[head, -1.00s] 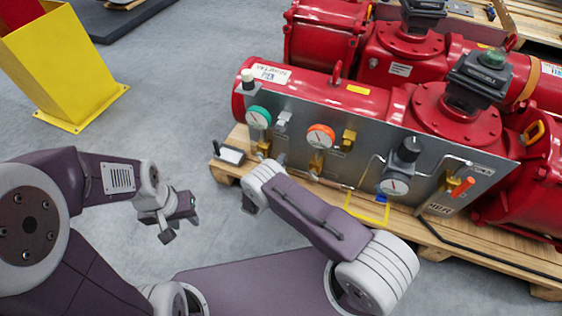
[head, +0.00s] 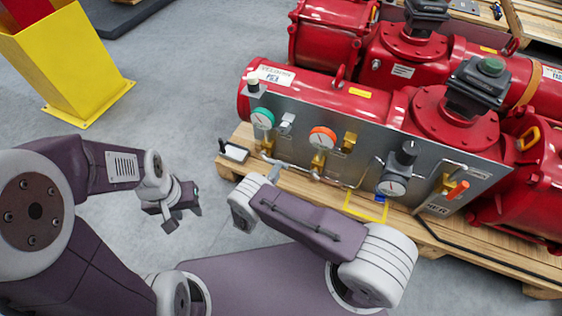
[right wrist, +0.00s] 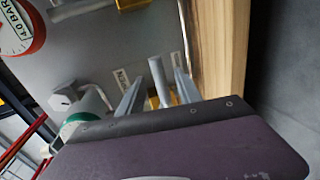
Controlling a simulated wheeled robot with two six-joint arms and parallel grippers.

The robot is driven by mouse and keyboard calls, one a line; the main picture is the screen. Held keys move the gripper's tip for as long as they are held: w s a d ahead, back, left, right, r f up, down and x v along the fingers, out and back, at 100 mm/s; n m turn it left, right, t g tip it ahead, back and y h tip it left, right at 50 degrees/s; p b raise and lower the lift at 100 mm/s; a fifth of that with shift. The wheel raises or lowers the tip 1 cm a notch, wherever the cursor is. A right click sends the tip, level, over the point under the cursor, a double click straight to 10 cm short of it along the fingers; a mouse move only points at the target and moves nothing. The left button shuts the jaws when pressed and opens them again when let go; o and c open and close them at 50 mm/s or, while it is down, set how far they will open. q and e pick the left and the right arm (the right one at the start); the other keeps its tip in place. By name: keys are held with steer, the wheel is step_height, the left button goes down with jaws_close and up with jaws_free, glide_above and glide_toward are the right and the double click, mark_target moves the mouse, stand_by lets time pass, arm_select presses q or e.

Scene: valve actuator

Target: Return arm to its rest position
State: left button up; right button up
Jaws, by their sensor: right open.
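My right arm (head: 310,222) is bent in front of the valve actuator's grey panel (head: 330,150) in the head view. Its wrist (head: 243,205) is near the pallet's front edge, and the right gripper is mostly hidden there. In the right wrist view, the right gripper (right wrist: 157,84) shows two grey fingers apart beyond the purple housing. A grey rod shows between them in the picture; I cannot tell how near it is. My left gripper (head: 183,219) hangs open and empty over bare floor, left of the pallet.
The red actuator (head: 330,92) and its panel stand on a wooden pallet (head: 283,177). A yellow post (head: 70,70) stands at the left. Grey floor (head: 190,100) between is clear.

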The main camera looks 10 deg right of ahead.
steer(key=shift+s+a+r, duration=0.1)
steer(key=shift+s+a, duration=0.2)
steer(key=shift+s, duration=0.15)
steer(key=s+d+r+m+g+h+p, duration=0.1)
steer(key=s+d+r+m+g, duration=0.2)
steer(key=d+r+g, duration=0.25)
steer(key=s+d+r+m+g+p, duration=0.1)
steer(key=s+d+r+m+g, duration=0.1)
steer(key=s+d+r+g, duration=0.35)
steer(key=s+r+m+y+p, duration=0.1)
steer(key=s+r+m+y, duration=0.2)
steer(key=s+r+y, duration=0.4)
steer(key=s+r+m+y, duration=0.25)
steer(key=s+r, duration=0.25)
steer(key=r, duration=0.4)
step_height(320, 180, up, 38)
steer(key=a+p, duration=0.1)
steer(key=p, duration=3.7)
steer(key=shift+w+m, duration=0.15)
steer(key=shift+m, duration=0.2)
